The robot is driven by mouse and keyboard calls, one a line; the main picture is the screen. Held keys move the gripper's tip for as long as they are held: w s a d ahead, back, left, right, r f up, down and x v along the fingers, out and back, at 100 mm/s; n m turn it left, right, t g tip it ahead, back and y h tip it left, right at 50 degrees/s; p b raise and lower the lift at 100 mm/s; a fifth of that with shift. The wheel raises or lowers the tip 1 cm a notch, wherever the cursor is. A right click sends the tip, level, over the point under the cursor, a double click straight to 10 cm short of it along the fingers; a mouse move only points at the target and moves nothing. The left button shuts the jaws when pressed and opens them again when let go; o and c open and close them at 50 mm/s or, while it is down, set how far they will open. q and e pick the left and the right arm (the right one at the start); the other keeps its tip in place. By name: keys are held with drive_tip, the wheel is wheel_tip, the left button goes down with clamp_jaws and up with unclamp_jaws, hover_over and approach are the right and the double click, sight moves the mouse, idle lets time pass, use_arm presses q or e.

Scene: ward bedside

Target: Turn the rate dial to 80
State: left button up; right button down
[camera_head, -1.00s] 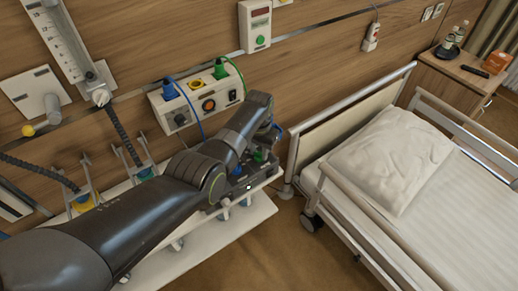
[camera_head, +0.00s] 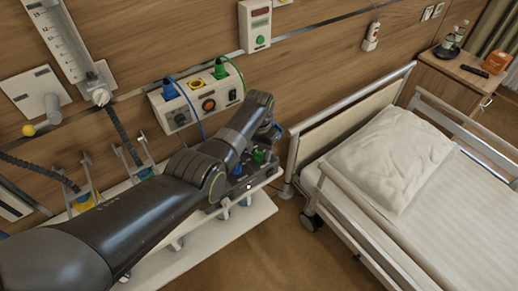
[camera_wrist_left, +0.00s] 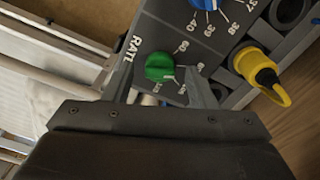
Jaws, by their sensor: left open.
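The green rate dial (camera_wrist_left: 160,67) sits on a grey panel beside the lettering RATE, with white numbers around it. A pale mark shows at its lower right edge; the value it points to is too small to read surely. My left gripper (camera_wrist_left: 160,76) is open, with one finger on each side of the dial; I cannot tell whether they touch it. In the head view the green dial (camera_head: 259,155) shows on the dark unit (camera_head: 232,189) at the shelf's right end, and my left gripper (camera_head: 272,134) is mostly hidden by its wrist. My right gripper is not in view.
A blue dial (camera_wrist_left: 206,3) and a yellow plug (camera_wrist_left: 263,76) are close by on the panel. A wall box (camera_head: 195,104) with knobs and cables is behind my arm. The white shelf (camera_head: 235,224) lies below; the bed (camera_head: 440,205) is to the right.

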sight(259, 152)
use_arm(q)
wheel_tip(259, 152, up, 5)
drive_tip(key=shift+r+p, duration=0.15)
drive_tip(key=shift+p, duration=0.2)
wheel_tip(259, 152, up, 12)
drive_tip(key=b, duration=0.1)
drive_tip(key=shift+b, duration=0.4)
